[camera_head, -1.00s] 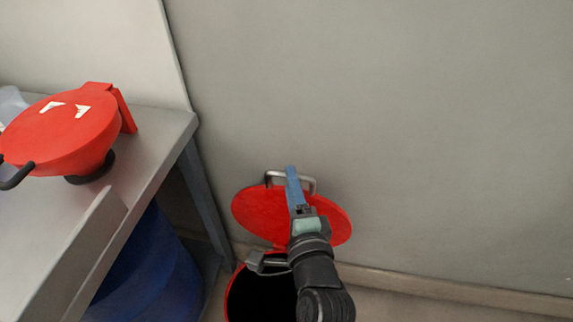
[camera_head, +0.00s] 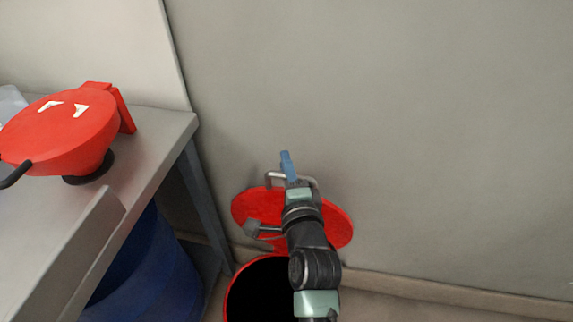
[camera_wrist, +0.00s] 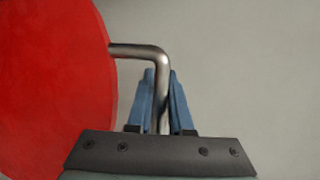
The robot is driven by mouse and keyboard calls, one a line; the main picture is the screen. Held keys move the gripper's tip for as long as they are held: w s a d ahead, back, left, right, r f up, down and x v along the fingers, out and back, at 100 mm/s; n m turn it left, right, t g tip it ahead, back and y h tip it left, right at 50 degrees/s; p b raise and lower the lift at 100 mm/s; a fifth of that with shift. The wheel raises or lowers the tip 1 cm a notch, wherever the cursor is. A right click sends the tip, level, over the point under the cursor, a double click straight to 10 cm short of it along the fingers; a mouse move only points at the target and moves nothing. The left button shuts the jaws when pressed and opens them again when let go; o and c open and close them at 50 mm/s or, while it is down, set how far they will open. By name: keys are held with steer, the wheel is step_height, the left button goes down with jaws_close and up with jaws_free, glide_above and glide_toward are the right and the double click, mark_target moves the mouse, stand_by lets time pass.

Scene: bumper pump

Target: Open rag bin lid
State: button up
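The rag bin (camera_head: 228,300) has a red rim and a dark, open mouth. Its round red lid (camera_head: 338,222) stands raised behind the mouth, leaning close to the wall. A bent metal handle (camera_head: 268,180) sits at the lid's upper edge. My gripper (camera_head: 287,165) is at this handle, its blue fingers pointing up past it. In the wrist view, the lid (camera_wrist: 50,90) fills the left side and the handle (camera_wrist: 135,50) bends down between the two fingers (camera_wrist: 162,90). The fingers are close together, on either side of the bar. My arm hides part of the lid and mouth.
A grey bench (camera_head: 150,150) at left carries a red round-topped object (camera_head: 60,135) with a black handle. A blue drum (camera_head: 150,270) stands under the bench. The grey wall (camera_head: 430,130) is close behind the lid. Floor shows at right.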

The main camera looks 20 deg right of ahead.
mark_target(280, 192)
jaws_close()
stand_by(1.0)
steer(key=shift+f, duration=0.1)
steer(key=shift+s+a+f+b, duration=0.2)
steer(key=shift+s+a+b, duration=0.05)
steer(key=shift+s+b, duration=0.1)
steer(key=s+b, duration=0.1)
steer(key=s+a+t, duration=0.1)
steer(key=s+a+b, duration=0.1)
steer(key=shift+a+f+n+b, duration=0.1)
steer(key=shift+f+n+b, duration=0.2)
steer(key=shift+s+a+r+t+h+b, duration=0.2)
steer(key=shift+s+a+t+h+b, duration=0.15)
steer(key=shift+s, duration=0.2)
steer(key=shift+r, duration=0.1)
